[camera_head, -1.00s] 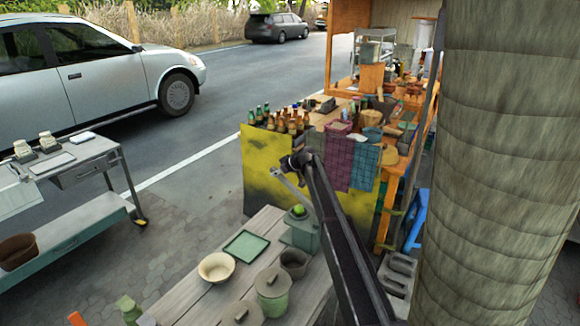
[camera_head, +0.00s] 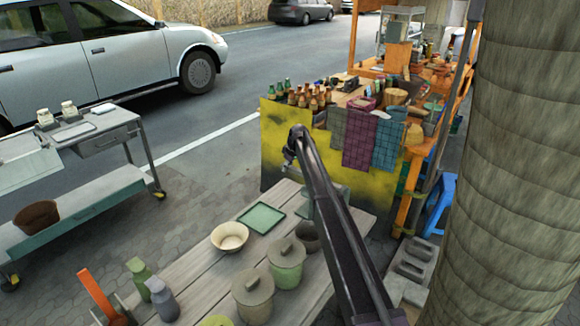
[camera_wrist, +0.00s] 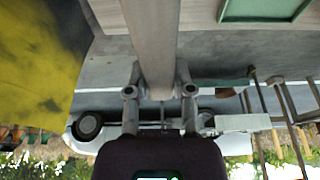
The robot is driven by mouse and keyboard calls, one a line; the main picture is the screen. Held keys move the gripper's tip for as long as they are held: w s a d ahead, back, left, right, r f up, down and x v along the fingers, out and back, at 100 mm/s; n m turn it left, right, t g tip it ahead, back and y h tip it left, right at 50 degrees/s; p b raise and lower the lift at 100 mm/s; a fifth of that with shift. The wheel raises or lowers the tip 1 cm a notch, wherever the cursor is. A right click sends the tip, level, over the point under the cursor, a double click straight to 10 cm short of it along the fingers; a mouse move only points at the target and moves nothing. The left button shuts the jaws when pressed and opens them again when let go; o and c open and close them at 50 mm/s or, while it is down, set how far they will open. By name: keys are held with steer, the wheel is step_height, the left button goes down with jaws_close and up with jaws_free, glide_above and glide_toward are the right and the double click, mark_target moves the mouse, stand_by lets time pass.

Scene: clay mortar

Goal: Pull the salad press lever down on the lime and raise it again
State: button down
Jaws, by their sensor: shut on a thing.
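My gripper (camera_head: 290,163) is above the far end of the wooden table, seen small and dark in the head view. In the wrist view my gripper (camera_wrist: 160,92) is shut on the grey lever (camera_wrist: 153,40), which runs up out of the picture between the two fingers. The salad press (camera_head: 312,206) stands on the table, mostly hidden behind my arm in the head view. The lime is hidden now, so I cannot tell whether the press touches it.
A green tray (camera_head: 261,218), a cream bowl (camera_head: 230,237) and lidded pots (camera_head: 285,265) share the wooden table (camera_head: 190,272). A yellow-stained panel (camera_head: 280,150) stands behind it. A metal cart (camera_head: 90,200) stands at left, with paved floor between.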

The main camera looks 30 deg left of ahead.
steer(key=shift+s, duration=0.2)
steer(key=c, duration=0.9)
jaws_free()
steer(key=o, duration=0.4)
steer(key=shift+w+a+f, duration=0.1)
steer(key=shift+a+f, duration=0.05)
steer(key=shift+f, duration=0.15)
steer(key=shift+r, duration=0.15)
steer(key=shift+r, duration=0.1)
step_height(320, 180, up, 9)
steer(key=p, duration=0.9)
steer(key=shift+w, duration=0.1)
steer(key=shift+r+p, duration=0.35)
steer(key=shift+p, duration=0.1)
